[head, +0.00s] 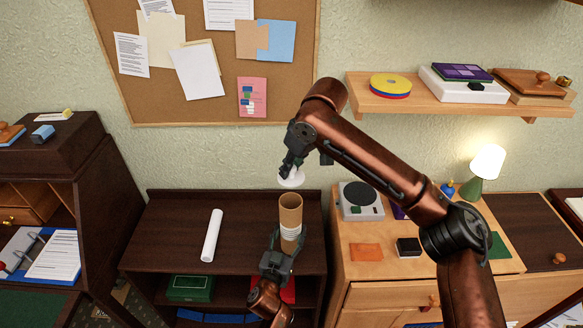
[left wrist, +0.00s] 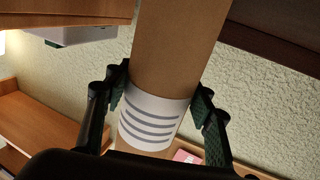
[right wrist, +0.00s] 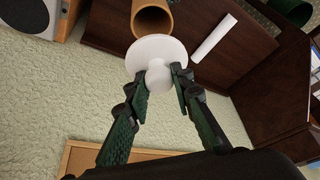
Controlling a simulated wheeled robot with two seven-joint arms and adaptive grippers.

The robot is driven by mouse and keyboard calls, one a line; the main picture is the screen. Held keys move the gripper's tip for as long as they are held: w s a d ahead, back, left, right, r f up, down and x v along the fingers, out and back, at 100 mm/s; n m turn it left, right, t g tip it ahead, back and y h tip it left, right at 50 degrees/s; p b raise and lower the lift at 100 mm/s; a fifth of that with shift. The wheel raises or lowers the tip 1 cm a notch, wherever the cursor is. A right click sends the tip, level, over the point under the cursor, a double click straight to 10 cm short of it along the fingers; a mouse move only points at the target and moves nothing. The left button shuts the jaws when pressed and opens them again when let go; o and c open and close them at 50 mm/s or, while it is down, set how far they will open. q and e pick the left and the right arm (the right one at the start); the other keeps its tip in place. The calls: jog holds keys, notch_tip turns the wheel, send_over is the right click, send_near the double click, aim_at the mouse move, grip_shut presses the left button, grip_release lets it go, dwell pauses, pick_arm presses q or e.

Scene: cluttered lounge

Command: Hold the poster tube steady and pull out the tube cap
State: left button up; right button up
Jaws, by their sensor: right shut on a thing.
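The brown cardboard poster tube (head: 291,213) stands upright above the dark desk, its top end open, with a white striped label (left wrist: 153,122) around it. My left gripper (head: 278,258) is shut on the tube near the label; its two fingers press on either side in the left wrist view. The white tube cap (head: 291,180) is a disc with a round knob. My right gripper (right wrist: 158,75) is shut on that knob. The cap is off the tube, a small gap above its open mouth (right wrist: 153,20). The tube's lower end is hidden behind my left gripper.
A white paper roll (head: 212,235) lies on the dark desk (head: 165,225), left of the tube. A wooden cabinet to the right carries a grey speaker-like box (head: 360,200) and a lit lamp (head: 486,163). A corkboard (head: 200,105) and a shelf (head: 440,103) are on the wall behind.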

pick_arm(q)
jog(key=o, duration=0.5)
jog(key=shift+o, duration=0.2)
jog(key=shift+s, duration=0.1)
